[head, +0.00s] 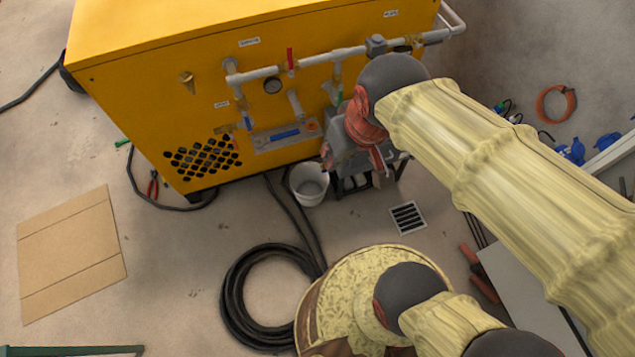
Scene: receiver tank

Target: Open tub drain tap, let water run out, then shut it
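A yellow cabinet (140,80) carries grey pipework on its front. A red lever (290,60) stands upright on the upper pipe, and a green lever (338,98) hangs at a branch to its right. A blue handle (285,133) lies level on a lower plate, and a small blue lever (247,121) is left of it. The labels are too small to read, so I cannot tell which is the drain tap. A white bucket (309,186) stands on the floor below. My gripper (340,162) is beside the pipework, right of the bucket; its fingertips are unclear and partly hidden.
A coiled black hose (233,310) and a floor drain grate (408,217) lie on the floor. Cardboard (70,252) lies at left. Floor between cardboard and hose is clear.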

